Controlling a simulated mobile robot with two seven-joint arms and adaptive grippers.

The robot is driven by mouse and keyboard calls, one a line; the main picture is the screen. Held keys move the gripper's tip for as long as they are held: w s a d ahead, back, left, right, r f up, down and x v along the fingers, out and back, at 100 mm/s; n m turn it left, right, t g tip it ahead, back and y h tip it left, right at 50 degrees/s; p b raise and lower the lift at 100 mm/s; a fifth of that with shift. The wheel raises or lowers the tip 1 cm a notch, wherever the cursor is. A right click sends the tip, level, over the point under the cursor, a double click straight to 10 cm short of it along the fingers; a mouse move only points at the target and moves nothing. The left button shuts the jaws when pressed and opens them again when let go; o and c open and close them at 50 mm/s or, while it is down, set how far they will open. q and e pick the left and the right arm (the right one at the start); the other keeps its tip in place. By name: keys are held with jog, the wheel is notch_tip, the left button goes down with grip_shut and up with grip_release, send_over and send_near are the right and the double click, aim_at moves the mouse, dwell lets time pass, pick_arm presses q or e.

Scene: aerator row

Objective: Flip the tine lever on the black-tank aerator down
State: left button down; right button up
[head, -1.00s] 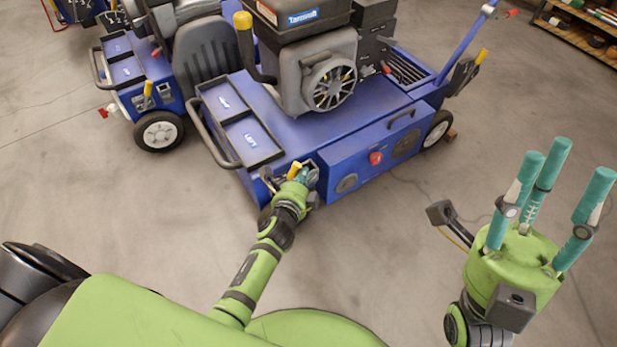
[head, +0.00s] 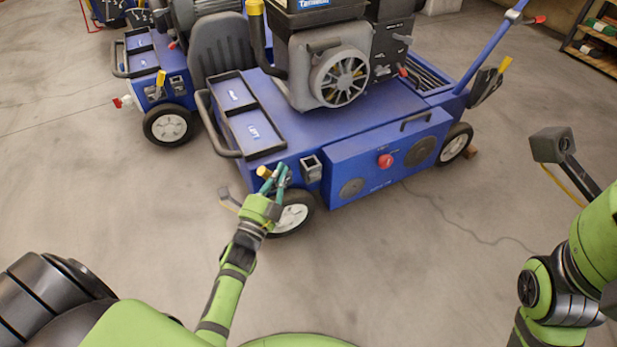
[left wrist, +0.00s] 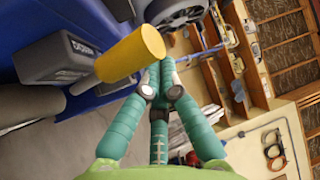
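The aerator with the black tank (head: 318,12) on top stands in front of me, with a blue deck (head: 345,120). Its yellow-ended tine lever (head: 264,172) is at the near left corner, above the front wheel. In the left wrist view the yellow grip (left wrist: 132,54) sticks out beside a dark box with a white label that seems to read DOWN. My left gripper (head: 279,170) is at the lever, its teal fingers drawn together (left wrist: 157,68) beside the grip, not around it. Whether they touch is unclear. Only part of my right arm shows; its fingers are out of frame.
A second blue aerator (head: 150,60) with its own yellow lever (head: 160,78) stands at the back left. A shelf (head: 592,45) is at the top right. A blue tow handle (head: 492,45) rises at the aerator's right end. The concrete floor in front is clear.

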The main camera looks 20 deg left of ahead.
pick_arm(q)
jog(key=shift+s+a+f, duration=0.2)
jog(key=shift+s+a, duration=0.3)
jog(key=shift+s, duration=0.1)
jog(key=shift+s+a+f, duration=0.1)
jog(key=shift+f, duration=0.05)
jog(key=v, duration=0.7)
jog(key=shift+s, duration=0.2)
jog(key=shift+r, duration=0.25)
dwell(0.4)
